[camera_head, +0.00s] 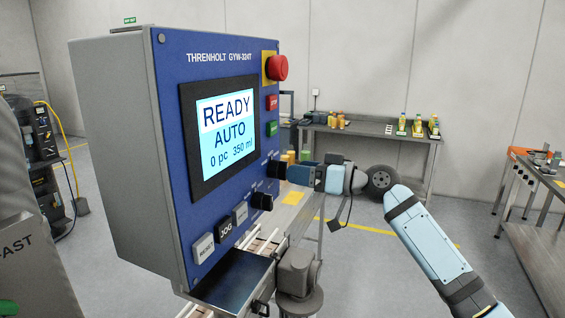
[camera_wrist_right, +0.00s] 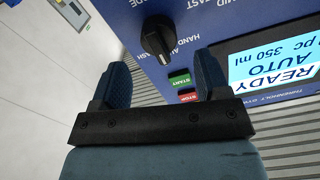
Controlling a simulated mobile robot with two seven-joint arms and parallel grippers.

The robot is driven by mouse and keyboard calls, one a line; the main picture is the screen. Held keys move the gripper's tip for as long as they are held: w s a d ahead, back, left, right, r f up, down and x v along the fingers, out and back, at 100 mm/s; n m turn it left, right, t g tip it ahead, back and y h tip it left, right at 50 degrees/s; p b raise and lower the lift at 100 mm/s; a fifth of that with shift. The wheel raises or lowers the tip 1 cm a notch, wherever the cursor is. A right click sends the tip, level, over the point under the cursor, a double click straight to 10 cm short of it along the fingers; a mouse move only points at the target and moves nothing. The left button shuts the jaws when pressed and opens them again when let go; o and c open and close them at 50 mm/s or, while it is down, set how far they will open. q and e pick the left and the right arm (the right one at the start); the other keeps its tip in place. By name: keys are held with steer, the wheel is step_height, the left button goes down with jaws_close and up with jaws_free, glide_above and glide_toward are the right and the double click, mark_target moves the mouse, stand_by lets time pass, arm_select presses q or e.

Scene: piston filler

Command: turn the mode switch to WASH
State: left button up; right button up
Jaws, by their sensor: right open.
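The mode switch is a black knob (camera_wrist_right: 158,38) on the blue panel, with HAND, AUTO and WASH lettering around it in the right wrist view. In the head view it is the upper black knob (camera_head: 275,168). The panel's screen (camera_head: 227,135) reads READY, AUTO, 0 pc, 350 ml. My right gripper (camera_head: 297,174) is beside the upper knob, pointing at the panel. In its wrist view the gripper (camera_wrist_right: 160,78) is open and empty, with the knob just beyond the gap between the fingertips. Contact with the knob does not show. My left gripper is out of view.
A second black knob (camera_head: 262,201) sits just below. The red emergency button (camera_head: 277,68), STOP button (camera_head: 272,103) and START button (camera_head: 272,128) are above. A grey machine part (camera_head: 297,270) stands below my right gripper.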

mark_target(283, 179)
steer(key=p+x, duration=0.1)
steer(key=x, duration=0.4)
steer(key=shift+d, duration=0.1)
steer(key=c, duration=0.9)
